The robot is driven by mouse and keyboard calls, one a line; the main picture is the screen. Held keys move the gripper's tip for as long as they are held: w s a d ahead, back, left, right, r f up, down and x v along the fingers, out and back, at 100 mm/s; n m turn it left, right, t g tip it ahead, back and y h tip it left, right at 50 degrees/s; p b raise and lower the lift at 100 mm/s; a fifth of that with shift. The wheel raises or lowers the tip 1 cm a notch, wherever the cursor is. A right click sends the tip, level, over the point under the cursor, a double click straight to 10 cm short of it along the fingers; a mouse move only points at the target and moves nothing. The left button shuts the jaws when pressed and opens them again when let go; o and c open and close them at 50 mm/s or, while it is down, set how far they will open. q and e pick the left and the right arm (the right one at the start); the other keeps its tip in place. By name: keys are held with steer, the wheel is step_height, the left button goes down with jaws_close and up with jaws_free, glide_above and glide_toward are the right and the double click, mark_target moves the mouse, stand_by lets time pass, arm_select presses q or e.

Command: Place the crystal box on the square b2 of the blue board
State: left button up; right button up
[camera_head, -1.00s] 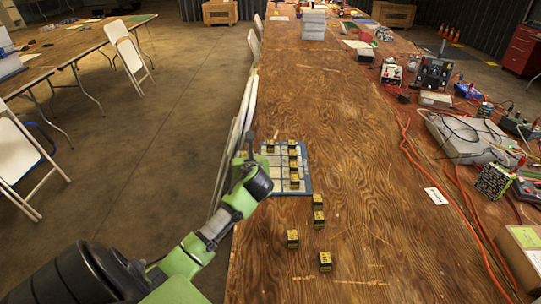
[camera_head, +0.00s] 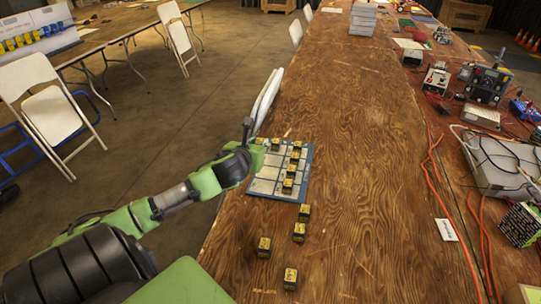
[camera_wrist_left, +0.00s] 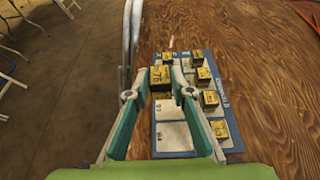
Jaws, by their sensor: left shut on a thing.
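The blue board (camera_head: 262,187) with pale squares lies on the wooden table, with several small yellow-and-black boxes on it. It also shows in the left wrist view (camera_wrist_left: 172,138). My left gripper (camera_head: 247,132) is over the board's left edge in the head view. In the left wrist view its fingers (camera_wrist_left: 160,88) are shut on a yellow-and-black box (camera_wrist_left: 160,75), over the board's left column. The gripper largely hides this box in the head view. I cannot read which box is the crystal one. My right gripper is not in view.
More boxes stand on the table in front of the board, such as one box (camera_head: 304,212) and another (camera_head: 290,278). Orange cables (camera_head: 432,165) and instruments (camera_head: 487,83) lie to the right. A folded white chair (camera_head: 267,98) leans by the table's left edge.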

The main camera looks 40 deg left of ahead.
arm_select(q)
steer(key=x, duration=0.4)
steer(key=shift+w+d, duration=0.3)
steer(key=shift+w, duration=0.05)
steer(key=w+f, duration=0.1)
steer(key=f, duration=0.1)
steer(key=w+a+f, duration=0.1)
steer(key=w+f, duration=0.1)
steer(key=w+f+b, duration=0.1)
steer(key=f, duration=0.1)
steer(key=shift+w+a, duration=0.3)
steer(key=shift+w, duration=0.1)
steer(key=shift+w+f, duration=0.1)
steer(key=shift+f, duration=1.6)
steer(key=shift+f, duration=0.15)
steer(key=o, duration=0.9)
